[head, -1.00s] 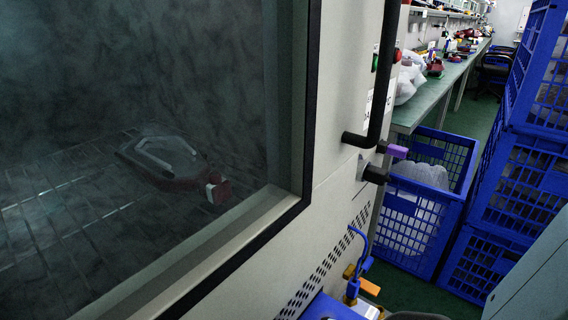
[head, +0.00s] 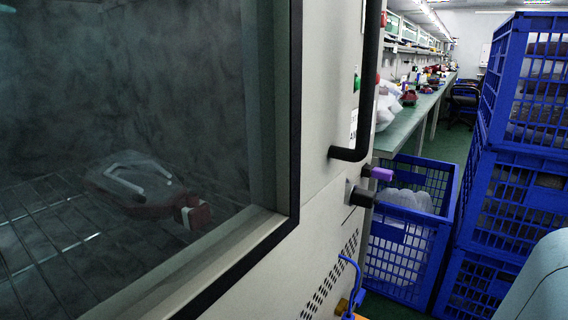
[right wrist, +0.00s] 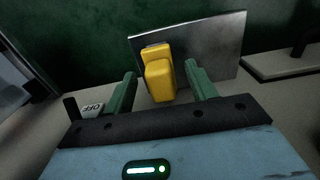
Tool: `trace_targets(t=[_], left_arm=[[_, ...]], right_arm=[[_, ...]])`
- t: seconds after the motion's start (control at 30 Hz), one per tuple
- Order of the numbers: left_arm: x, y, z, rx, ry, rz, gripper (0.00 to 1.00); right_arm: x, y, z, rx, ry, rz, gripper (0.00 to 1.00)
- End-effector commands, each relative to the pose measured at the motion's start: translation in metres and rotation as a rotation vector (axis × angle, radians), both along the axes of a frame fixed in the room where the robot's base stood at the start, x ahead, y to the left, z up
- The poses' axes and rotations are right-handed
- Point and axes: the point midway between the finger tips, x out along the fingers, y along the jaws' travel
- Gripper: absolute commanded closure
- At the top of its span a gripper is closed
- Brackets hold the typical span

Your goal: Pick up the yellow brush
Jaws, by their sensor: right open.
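In the right wrist view, a yellow block-like piece (right wrist: 158,78) stands in front of a flat grey metal plate (right wrist: 220,50). I cannot tell for sure whether it is the yellow brush; no bristles show. My right gripper (right wrist: 160,70) is open, with its green fingers on either side of the yellow piece. A gap shows on both sides of it. My left gripper is not in view. In the head view, neither gripper nor a clear brush shows.
A large cabinet with a dark window (head: 130,90) and a black handle (head: 369,80) fills the left. Blue crates (head: 480,185) are stacked at right, and a blue basket (head: 400,255) stands beside the cabinet. A long green bench (head: 405,125) runs behind.

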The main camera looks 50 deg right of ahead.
Motion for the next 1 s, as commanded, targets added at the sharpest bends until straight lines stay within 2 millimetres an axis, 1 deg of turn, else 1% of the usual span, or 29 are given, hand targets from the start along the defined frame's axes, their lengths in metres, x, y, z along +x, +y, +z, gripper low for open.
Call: trace_targets(t=[0.17,0.5,0.57,0.83,1.0], left_arm=[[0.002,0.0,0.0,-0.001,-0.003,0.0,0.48],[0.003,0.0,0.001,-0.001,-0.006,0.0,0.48],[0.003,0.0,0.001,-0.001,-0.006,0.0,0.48],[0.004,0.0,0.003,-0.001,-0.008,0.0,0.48],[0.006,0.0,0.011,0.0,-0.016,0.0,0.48]], right_arm=[[0.001,0.0,0.001,0.001,-0.002,0.0,0.44],[0.001,0.0,0.001,0.001,-0.002,0.0,0.88],[0.001,0.0,0.001,0.001,-0.002,0.0,0.96],[0.001,0.0,0.003,0.001,-0.002,0.0,0.96],[0.001,0.001,0.014,0.001,-0.004,0.0,0.96]])
